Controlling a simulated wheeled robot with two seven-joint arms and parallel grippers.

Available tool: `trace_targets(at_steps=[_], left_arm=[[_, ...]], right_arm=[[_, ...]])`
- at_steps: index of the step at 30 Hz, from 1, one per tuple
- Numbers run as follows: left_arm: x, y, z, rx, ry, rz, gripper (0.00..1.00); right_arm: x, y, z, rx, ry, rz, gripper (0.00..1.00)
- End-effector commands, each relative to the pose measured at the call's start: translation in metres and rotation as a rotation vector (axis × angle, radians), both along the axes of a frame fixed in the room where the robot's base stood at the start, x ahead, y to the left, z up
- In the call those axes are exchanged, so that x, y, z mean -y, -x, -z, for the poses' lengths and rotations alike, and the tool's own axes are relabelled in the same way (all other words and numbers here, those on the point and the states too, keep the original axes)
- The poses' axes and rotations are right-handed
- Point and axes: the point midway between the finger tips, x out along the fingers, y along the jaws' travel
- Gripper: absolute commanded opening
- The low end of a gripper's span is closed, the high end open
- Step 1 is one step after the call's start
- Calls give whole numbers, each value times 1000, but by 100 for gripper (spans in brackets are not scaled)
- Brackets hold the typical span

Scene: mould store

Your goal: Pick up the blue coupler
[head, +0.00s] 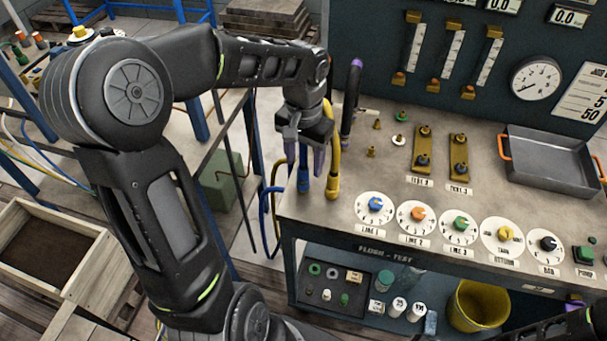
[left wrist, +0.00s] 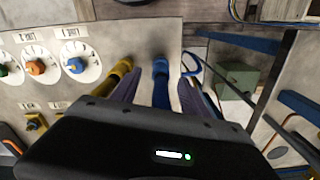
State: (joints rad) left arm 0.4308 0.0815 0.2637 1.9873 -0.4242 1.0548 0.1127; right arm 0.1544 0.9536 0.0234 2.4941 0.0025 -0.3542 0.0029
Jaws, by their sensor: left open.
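The blue coupler (head: 303,181) stands at the bench's left front corner, under my left gripper (head: 304,153). It also shows in the left wrist view (left wrist: 160,68), with its blue hose running back between the fingers. My left gripper (left wrist: 165,92) is open, one finger on each side of the blue line; no grip on it shows. The yellow coupler (head: 332,186) is close by on the right, and in the left wrist view (left wrist: 121,69) it lies just outside one finger. The gripper body hides the upper hose. My right gripper is not clearly in view.
The bench (head: 385,180) carries several dials and valves. A black hose with a purple end (head: 354,75) rises behind the yellow one. A grey tray (head: 550,165) sits at the right. Left of the bench are a wooden crate (head: 75,275) and a green box (head: 222,182).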

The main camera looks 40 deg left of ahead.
Motion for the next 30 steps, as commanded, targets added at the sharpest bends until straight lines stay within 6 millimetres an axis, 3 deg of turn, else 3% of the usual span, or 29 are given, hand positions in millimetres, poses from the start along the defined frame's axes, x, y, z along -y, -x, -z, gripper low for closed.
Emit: trace_targets(at_steps=[3,14,24,30], left_arm=[[0,1,11,-3,0,1,53],[0,1,15,-2,0,0,53],[0,2,58,-3,1,1,53],[0,1,64,0,0,-1,53]], right_arm=[[0,0,-1,0,0,0,36],[0,0,-3,0,1,0,36],[1,1,-12,-4,3,2,36],[1,2,-11,-5,3,1,36]])
